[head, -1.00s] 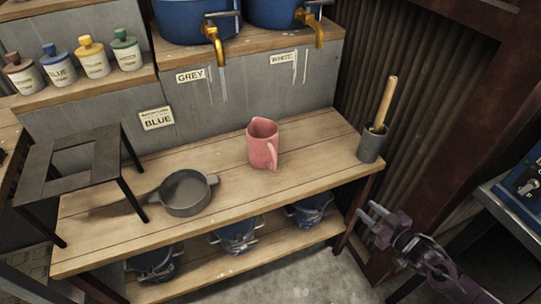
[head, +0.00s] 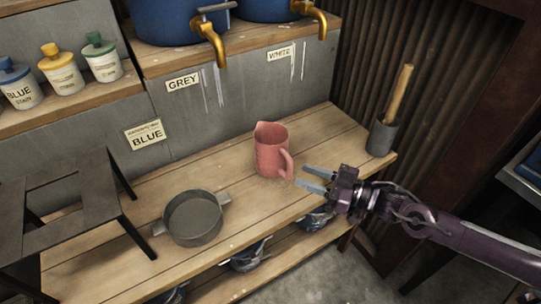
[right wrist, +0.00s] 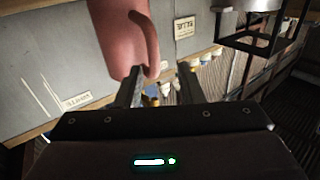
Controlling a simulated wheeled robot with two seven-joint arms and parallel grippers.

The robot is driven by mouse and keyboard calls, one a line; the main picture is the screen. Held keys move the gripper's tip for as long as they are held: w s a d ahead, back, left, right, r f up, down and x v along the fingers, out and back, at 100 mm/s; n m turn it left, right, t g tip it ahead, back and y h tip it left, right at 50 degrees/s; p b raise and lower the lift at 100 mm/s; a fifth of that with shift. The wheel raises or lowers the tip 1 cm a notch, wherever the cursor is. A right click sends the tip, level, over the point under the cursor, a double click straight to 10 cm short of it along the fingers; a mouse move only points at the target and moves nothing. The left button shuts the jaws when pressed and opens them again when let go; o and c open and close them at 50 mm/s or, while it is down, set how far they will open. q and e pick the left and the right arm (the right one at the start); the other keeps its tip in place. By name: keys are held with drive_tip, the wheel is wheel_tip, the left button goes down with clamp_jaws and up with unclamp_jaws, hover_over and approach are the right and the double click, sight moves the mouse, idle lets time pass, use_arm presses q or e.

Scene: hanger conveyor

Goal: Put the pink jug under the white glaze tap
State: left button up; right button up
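The pink jug (head: 270,153) stands upright on the wooden bench, its handle toward the right and front. In the right wrist view the jug (right wrist: 112,35) is just beyond the fingers. My right gripper (head: 309,178) is open and empty, its fingertips close to the handle side; I cannot tell whether they touch. It also shows in the right wrist view (right wrist: 160,85). The white glaze tap (head: 313,18) is brass, above the WHITE label (head: 281,53), behind and to the right of the jug. My left gripper is not in view.
The grey glaze tap (head: 212,40) hangs to the left. A grey pan (head: 193,218) and a dark metal stand (head: 60,190) are on the bench's left. A grey pot with a wooden handle (head: 382,135) stands at the right end. Bench below the white tap is clear.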

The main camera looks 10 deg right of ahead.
sight(290, 167)
drive_tip(key=x, duration=0.5)
drive_tip(key=shift+w+a, duration=0.1)
drive_tip(key=shift+w, duration=0.45)
drive_tip(key=shift+c, duration=0.2)
clamp_jaws()
